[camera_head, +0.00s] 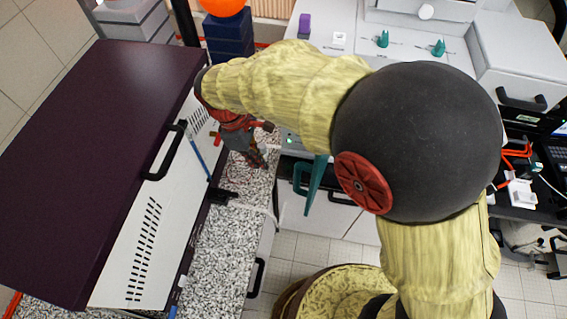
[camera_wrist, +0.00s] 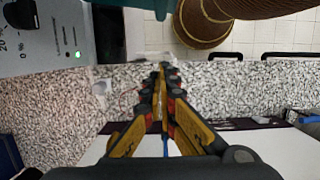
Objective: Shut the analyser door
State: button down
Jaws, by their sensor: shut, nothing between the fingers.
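A large box-shaped instrument with a dark purple top (camera_head: 95,150) and a white vented front (camera_head: 145,245) fills the left of the head view; I take it for the analyser. A black bar handle (camera_head: 163,155) sits along its front upper edge. How far its door stands open I cannot tell. My gripper (camera_head: 259,163) is just right of this front, above the speckled counter, apart from the handle. In the wrist view my gripper (camera_wrist: 163,70) has its fingers together and empty, pointing over the counter. A white panel (camera_wrist: 280,150) and a purple strip (camera_wrist: 245,124) show beside the fingers.
The speckled counter (camera_head: 220,250) runs along the instrument's front. A blue rod (camera_head: 196,152) stands close to the front. An orange ball (camera_head: 222,5) sits on a dark blue stack behind. White equipment with a black handle (camera_head: 521,102) is at right. Tiled floor is open at lower middle.

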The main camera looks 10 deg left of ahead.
jog(key=d+f, duration=0.6)
jog(key=f, duration=0.3)
jog(key=shift+s+d+f, duration=0.15)
jog(key=shift+d+f, duration=0.05)
jog(key=shift+f, duration=0.1)
dwell(0.3)
